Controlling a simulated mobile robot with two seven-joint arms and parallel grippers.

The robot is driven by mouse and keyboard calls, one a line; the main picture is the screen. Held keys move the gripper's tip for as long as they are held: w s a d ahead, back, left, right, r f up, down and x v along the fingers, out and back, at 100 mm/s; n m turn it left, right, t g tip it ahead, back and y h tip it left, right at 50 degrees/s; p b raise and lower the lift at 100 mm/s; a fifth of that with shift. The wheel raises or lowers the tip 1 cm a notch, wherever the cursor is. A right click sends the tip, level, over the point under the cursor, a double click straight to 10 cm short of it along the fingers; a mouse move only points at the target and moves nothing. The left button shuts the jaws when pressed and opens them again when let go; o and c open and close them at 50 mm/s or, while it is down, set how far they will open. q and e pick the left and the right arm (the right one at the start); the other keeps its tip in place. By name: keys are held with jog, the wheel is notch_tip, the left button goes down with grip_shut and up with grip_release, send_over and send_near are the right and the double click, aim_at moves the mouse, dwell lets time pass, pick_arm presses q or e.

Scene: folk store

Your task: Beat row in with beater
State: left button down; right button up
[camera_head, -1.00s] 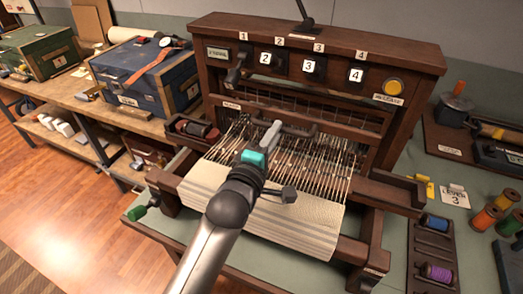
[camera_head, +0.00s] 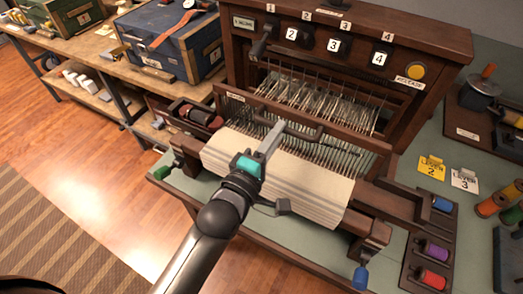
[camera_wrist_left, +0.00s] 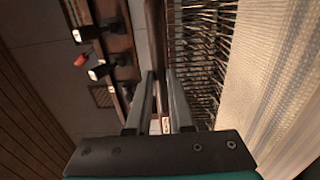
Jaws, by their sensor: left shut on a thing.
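The loom (camera_head: 345,45) stands on a green-topped table, with numbered levers across its top. Its beater (camera_head: 345,138) is a dark wooden bar with a dark handle, lying across the pale warp threads. My left gripper (camera_head: 272,137) reaches over the cloth and is shut on the beater's handle; its fingers hide part of the handle. In the left wrist view the gripper (camera_wrist_left: 158,75) has a brown bar (camera_wrist_left: 154,35) between or behind its fingers. The cream woven cloth (camera_head: 285,178) lies in front of the beater, with a short band of threads between them. My right gripper is not in view.
A shuttle with dark thread (camera_head: 195,115) lies in a tray at the loom's left. Colored spools (camera_head: 435,250) sit in a rack at the right, near yellow and white lever cards (camera_head: 432,168). A blue chest (camera_head: 170,40) stands on the bench at left.

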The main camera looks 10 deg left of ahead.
pick_arm(q)
jog(key=shift+p+v, duration=0.55)
jog(key=shift+v, duration=1.05)
jog(key=shift+p+v, duration=0.5)
jog(key=shift+v, duration=1.1)
jog(key=shift+r+p, duration=0.1)
jog(key=shift+p, duration=0.25)
jog(key=shift+c, duration=2)
grip_release()
jog(key=p+v, duration=0.2)
jog(key=v, duration=0.6)
